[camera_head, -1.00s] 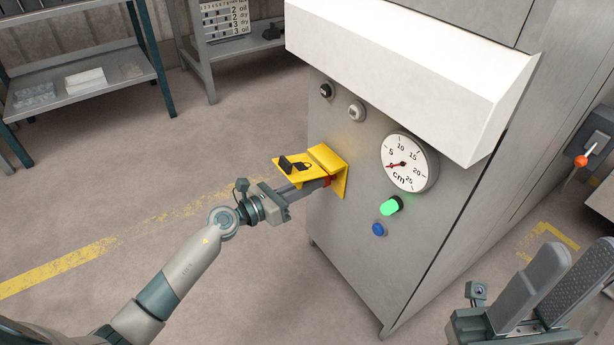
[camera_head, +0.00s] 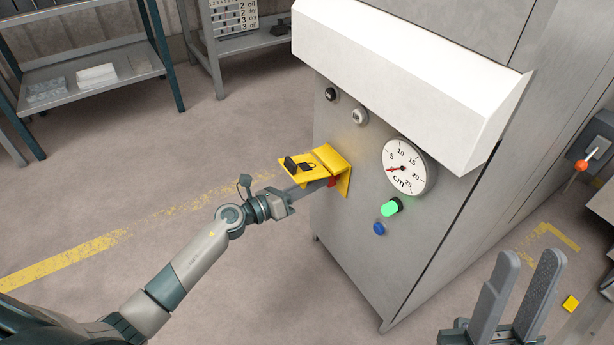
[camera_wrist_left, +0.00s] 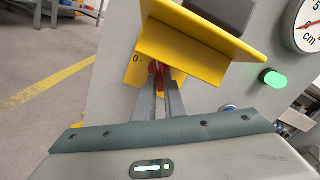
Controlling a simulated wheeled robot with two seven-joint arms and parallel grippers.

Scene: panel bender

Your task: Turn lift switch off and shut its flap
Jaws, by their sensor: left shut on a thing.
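The yellow flap (camera_head: 299,169) of the lift switch stands raised, sticking out from the grey machine front, with a black padlock mark and a dark block on its top. Below it the red switch handle (camera_head: 332,181) shows in front of the yellow back plate (camera_head: 344,184). My left gripper (camera_head: 318,184) reaches in under the flap and is shut on the red handle, which also shows between the fingertips in the left wrist view (camera_wrist_left: 157,70). A "0" mark is visible on the plate left of the handle there. My right gripper (camera_head: 518,292) is open and empty at lower right, away from the machine.
The machine front also carries a dial gauge (camera_head: 409,167), a lit green button (camera_head: 392,207), a blue button (camera_head: 379,228) and two knobs above. A white hood (camera_head: 410,75) overhangs them. Shelves stand at the back left; the floor between is clear.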

